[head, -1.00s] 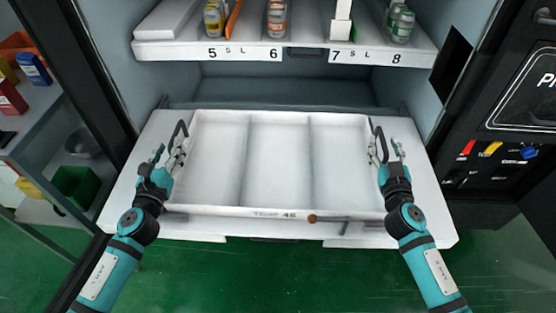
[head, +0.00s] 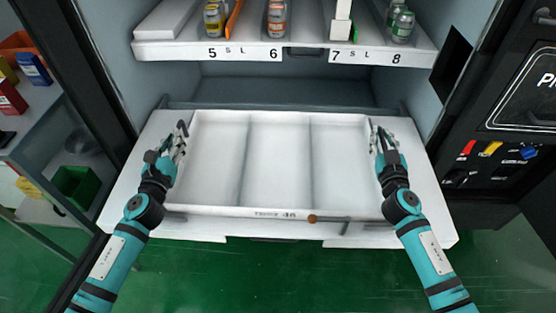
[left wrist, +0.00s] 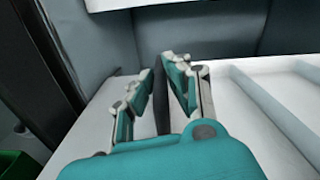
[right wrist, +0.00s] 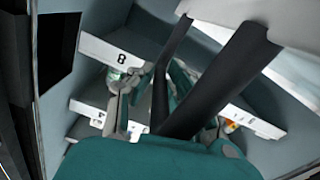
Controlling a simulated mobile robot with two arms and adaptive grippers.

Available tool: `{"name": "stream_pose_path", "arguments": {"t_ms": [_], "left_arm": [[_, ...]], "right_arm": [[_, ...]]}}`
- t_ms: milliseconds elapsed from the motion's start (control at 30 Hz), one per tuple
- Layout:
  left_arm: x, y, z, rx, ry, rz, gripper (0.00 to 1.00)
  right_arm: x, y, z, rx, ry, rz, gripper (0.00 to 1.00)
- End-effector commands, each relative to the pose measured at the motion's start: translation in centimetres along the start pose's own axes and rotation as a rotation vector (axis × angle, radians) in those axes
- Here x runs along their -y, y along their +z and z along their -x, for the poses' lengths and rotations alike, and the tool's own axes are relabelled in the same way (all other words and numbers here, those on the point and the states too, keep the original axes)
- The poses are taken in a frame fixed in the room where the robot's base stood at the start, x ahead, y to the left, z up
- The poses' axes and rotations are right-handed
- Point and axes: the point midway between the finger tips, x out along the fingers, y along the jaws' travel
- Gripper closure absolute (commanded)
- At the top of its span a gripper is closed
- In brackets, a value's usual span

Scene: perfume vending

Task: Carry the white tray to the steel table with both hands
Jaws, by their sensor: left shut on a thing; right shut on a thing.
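The white tray (head: 225,212), with three empty compartments, sits level on the white shelf of the vending machine in the head view. It has a dark handle at each short side. My left gripper (head: 179,136) is shut on the left handle; in the left wrist view its fingers (left wrist: 166,72) close around the dark bar. My right gripper (head: 380,138) is shut on the right handle; in the right wrist view its fingers (right wrist: 160,78) are on either side of dark bars. The fingers partly hide both handles. I cannot tell which surface is the steel table.
A white shelf (head: 125,200) extends beyond the tray on both sides. Grey shelving (head: 70,120) at left holds coloured boxes and a green bin (head: 75,187). A dark panel (head: 515,110) stands at right. Green floor is open in front.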

Motion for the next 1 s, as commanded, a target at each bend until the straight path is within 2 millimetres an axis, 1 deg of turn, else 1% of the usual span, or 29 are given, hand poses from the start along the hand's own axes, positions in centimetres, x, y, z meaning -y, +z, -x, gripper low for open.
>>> {"name": "stream_pose_path", "arguments": {"t_ms": [433,633,767,1000], "left_arm": [[0.1,0.0,0.0,0.000,-0.002,0.001,1.00],[0.2,0.5,0.0,0.004,-0.003,0.001,1.00],[0.3,1.3,0.0,0.004,-0.003,0.001,1.00],[0.8,3.6,0.0,0.004,-0.004,0.001,1.00]], "right_arm": [[0.1,0.0,0.0,0.000,-0.002,-0.001,1.00],[0.0,-0.5,0.0,-0.004,-0.002,-0.001,1.00],[-0.1,-1.3,0.0,-0.004,-0.002,-0.001,1.00],[-0.6,-3.6,0.0,-0.004,-0.002,-0.002,1.00]]}}
